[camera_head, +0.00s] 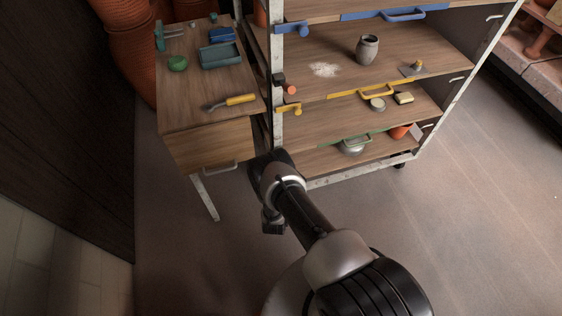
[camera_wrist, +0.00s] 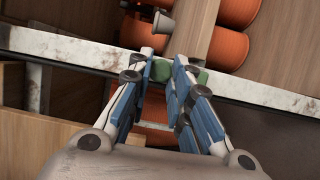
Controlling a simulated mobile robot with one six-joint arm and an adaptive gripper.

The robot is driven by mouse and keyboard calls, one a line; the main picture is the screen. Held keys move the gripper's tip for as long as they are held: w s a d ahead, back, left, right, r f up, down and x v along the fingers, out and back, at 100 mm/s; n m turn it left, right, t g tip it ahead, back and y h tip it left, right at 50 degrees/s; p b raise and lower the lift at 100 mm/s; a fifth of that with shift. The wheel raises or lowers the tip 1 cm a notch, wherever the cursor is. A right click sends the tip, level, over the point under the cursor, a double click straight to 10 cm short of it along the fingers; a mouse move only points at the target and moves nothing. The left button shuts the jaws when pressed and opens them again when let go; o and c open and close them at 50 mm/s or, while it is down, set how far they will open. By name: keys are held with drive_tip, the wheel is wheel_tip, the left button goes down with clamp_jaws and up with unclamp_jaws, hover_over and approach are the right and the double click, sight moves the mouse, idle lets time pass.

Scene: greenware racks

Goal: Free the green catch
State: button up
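The green catch (camera_wrist: 161,71) shows in the wrist view at the fingertips, low on the rack's pale frame. One green part lies between the two fingers and another shows just beyond the right finger; the right finger hides the part between. My gripper (camera_wrist: 164,59) has its blue-padded fingers at the catch, with a narrow gap at the tips. I cannot tell whether they press on it. In the head view my wrist hides the green catch and the fingertips. The lowest shelf's green handle (camera_head: 357,141) shows to the right.
A yellow catch (camera_head: 290,109) and a blue catch (camera_head: 291,28) sit higher on the rack's left post (camera_head: 277,60). A bench with a drawer (camera_head: 212,147) stands close on the left. The shelves hold a grey vase (camera_head: 367,49) and a pot (camera_head: 353,147). Floor on the right is clear.

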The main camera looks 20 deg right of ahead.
drive_tip(key=o, duration=0.5)
drive_tip(key=v, duration=1.2)
idle(0.4)
